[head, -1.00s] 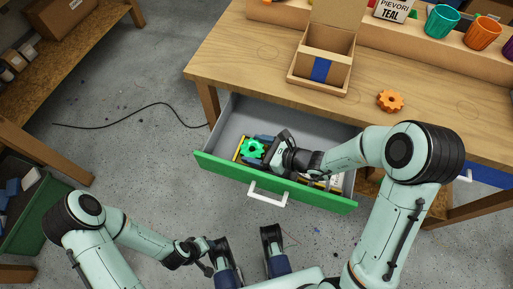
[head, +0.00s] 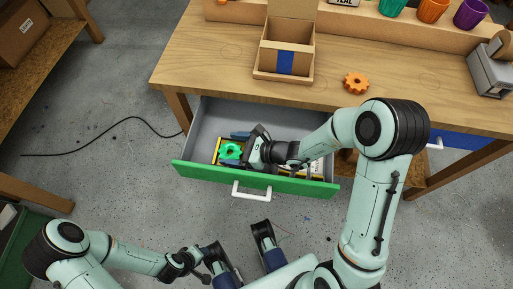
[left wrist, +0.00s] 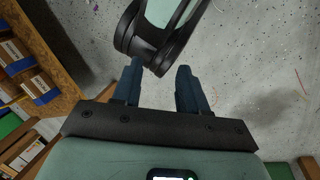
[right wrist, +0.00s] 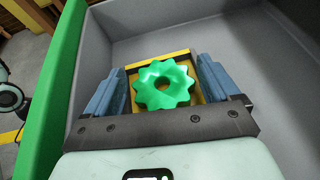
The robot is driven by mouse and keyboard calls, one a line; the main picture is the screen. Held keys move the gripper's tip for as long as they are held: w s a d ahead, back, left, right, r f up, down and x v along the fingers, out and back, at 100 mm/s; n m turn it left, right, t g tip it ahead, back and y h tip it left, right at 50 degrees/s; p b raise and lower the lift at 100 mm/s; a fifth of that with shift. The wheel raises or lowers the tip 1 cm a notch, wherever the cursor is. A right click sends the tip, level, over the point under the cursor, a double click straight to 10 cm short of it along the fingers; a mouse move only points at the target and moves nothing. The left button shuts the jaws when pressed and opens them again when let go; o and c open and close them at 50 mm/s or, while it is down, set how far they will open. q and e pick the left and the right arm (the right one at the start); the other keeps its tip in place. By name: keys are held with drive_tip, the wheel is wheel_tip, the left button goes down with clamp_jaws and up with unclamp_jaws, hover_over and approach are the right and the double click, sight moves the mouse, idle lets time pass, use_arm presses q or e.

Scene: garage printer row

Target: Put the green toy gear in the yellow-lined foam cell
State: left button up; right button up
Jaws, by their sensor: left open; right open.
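The green toy gear (head: 230,150) is in the open drawer, at its left part. In the right wrist view the gear (right wrist: 162,86) lies flat between my fingers, over a yellow-edged cell (right wrist: 131,73); I cannot tell how deep it sits. My right gripper (right wrist: 160,66) is open, one finger on each side of the gear, with no clear contact. In the head view my right gripper (head: 244,146) reaches into the drawer just right of the gear. My left gripper (left wrist: 160,68) is open and empty, low over the floor, with a dark arm link beyond its fingertips.
The drawer's green front (head: 200,174) with its white handle (head: 251,192) sticks out from the wooden table (head: 205,65). On the table are a cardboard box (head: 286,62) with a blue band and an orange gear (head: 356,83). Coloured cups (head: 432,10) stand at the back.

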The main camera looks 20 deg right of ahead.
drive_tip(key=p+v, duration=0.1)
drive_tip(key=v, duration=0.4)
drive_tip(key=p+v, duration=0.1)
drive_tip(key=v, duration=0.4)
drive_tip(key=shift+s+d+r, duration=0.15)
drive_tip(key=shift+d+r, duration=0.1)
drive_tip(key=shift+r, duration=0.15)
use_arm(q)
drive_tip(key=shift+g+h, duration=0.3)
drive_tip(key=shift+g, duration=0.4)
drive_tip(key=shift+s+d+r, duration=0.3)
drive_tip(key=shift+s+r, duration=0.25)
drive_tip(key=shift+s, duration=0.1)
drive_tip(key=shift+s+d+r, duration=0.25)
drive_tip(key=shift+s+r, duration=0.3)
drive_tip(key=shift+s, duration=0.05)
drive_tip(key=shift+s+d+r, duration=0.3)
drive_tip(key=shift+s+r, duration=0.25)
drive_tip(key=shift+s, duration=0.1)
use_arm(e)
drive_tip(key=shift+s+d+r, duration=0.2)
drive_tip(key=shift+s+d, duration=0.25)
drive_tip(key=shift+s, duration=0.05)
